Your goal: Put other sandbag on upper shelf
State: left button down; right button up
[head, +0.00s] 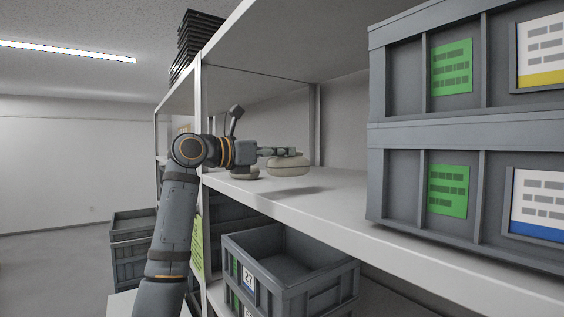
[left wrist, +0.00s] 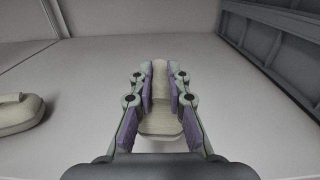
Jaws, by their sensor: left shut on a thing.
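A pale beige sandbag (head: 289,166) is in my left gripper (head: 275,152), held a little above the upper shelf (head: 330,200), with a shadow on the shelf below it. In the left wrist view the same sandbag (left wrist: 160,110) shows between the purple-padded fingers of my left gripper (left wrist: 160,85), which are shut on its raised strip. A second sandbag (head: 243,173) rests on the shelf, partly hidden behind my left wrist; it also shows at the left edge of the left wrist view (left wrist: 18,115). My right gripper is in neither view.
Two stacked grey crates (head: 470,130) with green labels stand on the shelf at the right. An open grey crate (head: 290,265) sits on the level below. A shelf post (head: 199,110) stands beside my left arm. The shelf between the sandbags and the crates is clear.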

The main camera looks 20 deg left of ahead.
aim_at(283, 166)
pick_arm(q)
jog(key=f, duration=0.1)
jog(key=f+p, duration=0.2)
jog(key=shift+w+d, duration=0.3)
jog(key=shift+w, duration=0.05)
jog(key=shift+a+f, duration=0.1)
jog(key=shift+f, duration=0.1)
jog(key=shift+s+a, duration=0.1)
jog(key=shift+a, duration=0.1)
jog(key=shift+d+f, duration=0.15)
jog(key=shift+f, duration=0.05)
jog(key=c, duration=1.3)
grip_release()
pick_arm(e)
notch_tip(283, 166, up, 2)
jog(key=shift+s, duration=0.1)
